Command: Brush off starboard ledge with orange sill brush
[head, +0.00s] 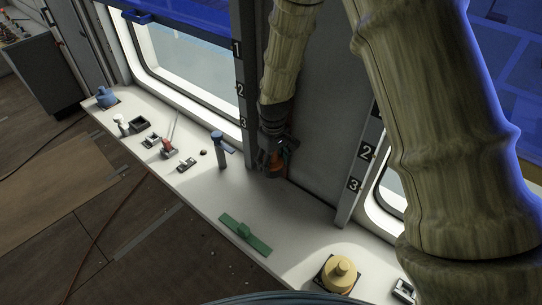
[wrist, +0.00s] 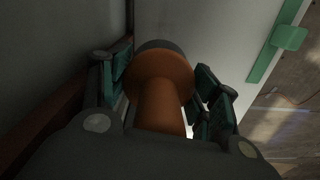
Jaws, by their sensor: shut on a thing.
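My gripper (head: 273,150) is low over the back of the pale ledge (head: 190,195), close to the grey wall panel between the windows. It is shut on the orange sill brush (head: 275,168). In the wrist view my gripper (wrist: 163,90) has a finger on each side of the brush's orange flared handle (wrist: 160,85), and a dark grey end (wrist: 165,46) shows beyond it. The fingers partly hide the brush in the head view. I cannot tell whether the brush touches the ledge.
A green flat tool (head: 243,234) lies right of the gripper in the wrist view. A blue upright tool (head: 221,152) stands to the left. A yellow knobbed object (head: 342,272) stands near the front. Several small fittings and a red item (head: 167,147) lie farther left.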

